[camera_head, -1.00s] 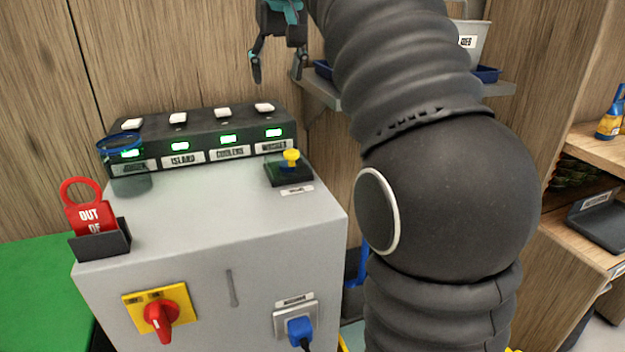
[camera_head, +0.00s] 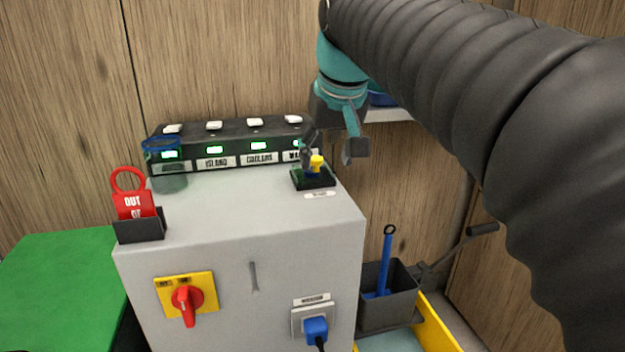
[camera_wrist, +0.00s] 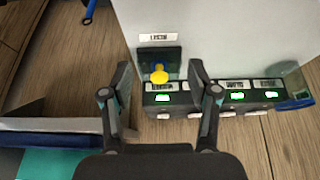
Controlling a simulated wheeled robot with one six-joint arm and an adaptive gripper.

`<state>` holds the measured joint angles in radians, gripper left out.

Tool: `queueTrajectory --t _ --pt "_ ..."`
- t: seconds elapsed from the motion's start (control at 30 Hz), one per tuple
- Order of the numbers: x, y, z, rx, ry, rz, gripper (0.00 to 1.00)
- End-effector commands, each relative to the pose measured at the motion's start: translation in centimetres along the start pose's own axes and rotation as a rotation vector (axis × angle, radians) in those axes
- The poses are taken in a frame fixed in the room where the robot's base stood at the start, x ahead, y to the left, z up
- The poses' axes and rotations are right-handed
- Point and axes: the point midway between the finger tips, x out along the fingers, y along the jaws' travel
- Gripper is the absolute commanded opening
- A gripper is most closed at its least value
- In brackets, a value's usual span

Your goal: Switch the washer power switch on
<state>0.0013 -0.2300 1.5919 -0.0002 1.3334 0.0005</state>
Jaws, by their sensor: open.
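A black switch panel (camera_head: 235,141) sits along the back of the grey cabinet top, with labelled sections, lit green displays and white switches on its upper face. The rightmost label, WASHER, is partly hidden by my gripper (camera_head: 331,146); its white switch (camera_head: 293,119) shows above. A yellow knob (camera_head: 316,163) on a small black base (camera_head: 320,180) stands in front of that section. In the wrist view my gripper (camera_wrist: 160,73) is open and empty, with its fingertips either side of the yellow knob (camera_wrist: 159,76) in the picture. I cannot tell whether they touch it.
The front has a red rotary handle (camera_head: 186,303) and a blue plug (camera_head: 316,329). A shelf (camera_head: 390,114) is behind my arm.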

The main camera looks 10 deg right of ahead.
Motion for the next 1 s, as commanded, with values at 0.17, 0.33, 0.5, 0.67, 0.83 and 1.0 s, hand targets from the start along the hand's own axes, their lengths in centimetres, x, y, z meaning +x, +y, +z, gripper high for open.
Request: queueTrajectory --t 0.17,0.33,0.5,0.67,0.83,1.0 --pt "0.8 -0.1 1.9 -0.002 0.003 -0.001 0.6" --pt "1.2 -0.2 2.7 -0.003 0.006 -0.002 0.6" --pt "1.3 -0.2 3.0 -0.005 0.006 -0.002 0.6" --pt "1.3 -0.2 2.9 -0.005 0.006 -0.002 0.6" --pt "1.6 -0.2 3.7 -0.004 0.006 -0.002 0.6" --pt "3.4 -0.1 8.0 -0.002 0.013 -0.001 0.6"
